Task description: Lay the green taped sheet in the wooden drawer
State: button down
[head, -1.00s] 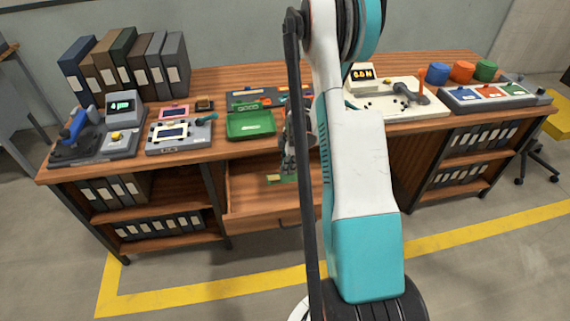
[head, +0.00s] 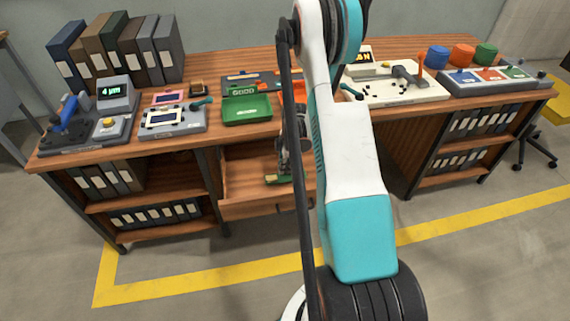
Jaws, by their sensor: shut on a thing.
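The wooden drawer (head: 238,186) is pulled out below the middle of the workbench, and its inside shows. The green taped sheet (head: 277,180) is a small green piece with a lighter yellowish part, over the drawer's right half. My gripper (head: 286,174) points down and is shut on it. The sheet looks low over the drawer floor; I cannot tell whether it touches the floor. My arm hides the drawer's right end and part of the gripper.
A green tray (head: 247,108) stands on the bench above the drawer. Grey devices (head: 172,124) stand to its left and a white board (head: 400,90) to the right. Binders (head: 120,50) stand at the back left. The drawer's left half is clear.

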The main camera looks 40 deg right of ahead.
jog(key=shift+f, duration=0.1)
jog(key=c, duration=1.7)
grip_release()
jog(key=o, duration=0.5)
jog(key=shift+r+p, duration=1.95)
jog(key=shift+r, duration=2.1)
